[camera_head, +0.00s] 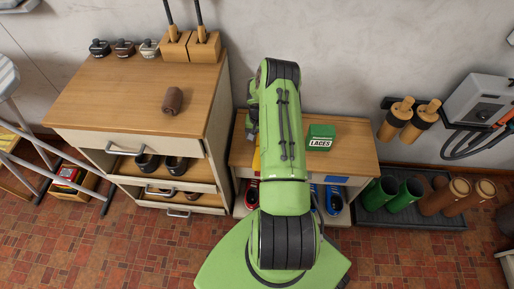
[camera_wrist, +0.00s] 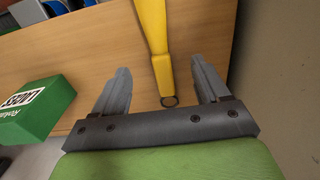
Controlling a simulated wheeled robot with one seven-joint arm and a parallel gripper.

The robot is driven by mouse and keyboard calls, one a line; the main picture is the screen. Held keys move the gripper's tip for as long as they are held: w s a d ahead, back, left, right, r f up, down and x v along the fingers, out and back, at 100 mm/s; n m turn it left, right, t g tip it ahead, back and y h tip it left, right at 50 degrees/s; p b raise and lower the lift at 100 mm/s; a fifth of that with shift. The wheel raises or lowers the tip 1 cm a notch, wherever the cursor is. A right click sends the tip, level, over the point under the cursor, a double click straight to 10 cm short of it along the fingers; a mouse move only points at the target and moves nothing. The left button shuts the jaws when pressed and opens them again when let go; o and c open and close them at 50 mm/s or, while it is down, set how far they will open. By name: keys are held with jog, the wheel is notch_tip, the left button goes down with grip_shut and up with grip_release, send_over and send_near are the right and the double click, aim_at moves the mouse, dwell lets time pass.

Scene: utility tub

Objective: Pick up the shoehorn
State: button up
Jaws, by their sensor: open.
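The yellow shoehorn (camera_wrist: 157,45), with a dark ring at its near end, lies on a wooden bench top (camera_wrist: 95,65) in the wrist view. My gripper (camera_wrist: 161,65) is open, with one grey finger on each side of the shoehorn's handle in the picture. Neither finger appears to touch it; I cannot tell how far above the top they are. In the head view only a sliver of the yellow shoehorn (camera_head: 257,160) shows beside my green arm, which hides the rest.
A green laces box (camera_head: 320,138) stands on the same low bench (camera_head: 352,150), right of my arm. A taller wooden cabinet (camera_head: 128,92) with a brown roll (camera_head: 172,101) stands to the left. A wall (camera_wrist: 276,80) is close on the wrist view's right.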

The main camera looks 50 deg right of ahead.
notch_tip(320, 180, down, 8)
jog(key=b, duration=0.2)
jog(key=shift+s+r+b, duration=0.1)
jog(key=shift+b, duration=0.3)
jog(key=shift+r, duration=0.15)
jog(key=c, duration=1.2)
jog(key=shift+r, duration=0.1)
